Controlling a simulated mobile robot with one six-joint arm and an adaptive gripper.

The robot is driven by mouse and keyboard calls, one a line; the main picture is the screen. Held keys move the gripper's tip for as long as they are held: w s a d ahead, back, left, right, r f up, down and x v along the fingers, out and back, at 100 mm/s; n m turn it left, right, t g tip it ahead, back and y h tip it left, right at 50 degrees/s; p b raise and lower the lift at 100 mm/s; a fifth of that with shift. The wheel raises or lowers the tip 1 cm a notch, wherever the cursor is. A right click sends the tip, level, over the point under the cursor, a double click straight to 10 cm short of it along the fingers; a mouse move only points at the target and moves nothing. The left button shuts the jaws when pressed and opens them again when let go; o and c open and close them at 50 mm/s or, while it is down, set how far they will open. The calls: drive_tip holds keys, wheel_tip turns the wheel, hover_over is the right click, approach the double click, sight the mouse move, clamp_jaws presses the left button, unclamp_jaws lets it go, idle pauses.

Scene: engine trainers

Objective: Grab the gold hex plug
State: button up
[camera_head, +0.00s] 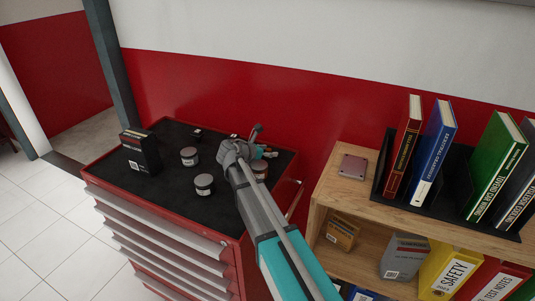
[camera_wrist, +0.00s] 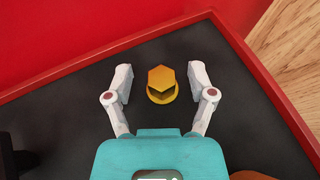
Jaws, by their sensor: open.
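The gold hex plug (camera_wrist: 161,84) stands on the black top of the red tool cabinet in the wrist view, with a six-sided head above a round flange. My gripper (camera_wrist: 161,80) is open, with one pale finger to the left of the plug and one to the right. Gaps show between the plug and both fingers, and it looks untouched. In the head view my gripper (camera_head: 258,140) is over the back right part of the cabinet top, and my arm hides the plug there.
The red cabinet (camera_head: 160,218) has a raised rim close to the plug. Several grey jars, one of them a grey jar (camera_head: 204,185), and a black box (camera_head: 141,151) stand on its top. A wooden shelf (camera_head: 335,190) with books stands to the right. A red wall is behind.

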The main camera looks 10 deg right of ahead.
sight(268, 149)
clamp_jaws()
drive_tip(key=shift+r, duration=0.15)
idle(0.4)
wheel_tip(268, 149, up, 3)
drive_tip(key=p, duration=0.3)
drive_tip(key=s+a+r+p, duration=0.2)
drive_tip(key=s+r+p, duration=0.1)
drive_tip(key=s+a+r+p, duration=0.2)
drive_tip(key=s+r+p, duration=0.1)
drive_tip(key=s, duration=0.1)
drive_tip(key=s+a+r+p, duration=0.2)
drive_tip(key=s+r+p, duration=0.1)
drive_tip(key=s, duration=0.1)
drive_tip(key=shift+a+r+p, duration=0.15)
drive_tip(key=shift+a+p, duration=0.05)
drive_tip(key=shift+p, duration=0.1)
drive_tip(key=shift+s+a+r, duration=0.2)
drive_tip(key=shift+s+a, duration=0.2)
drive_tip(key=shift+s, duration=0.1)
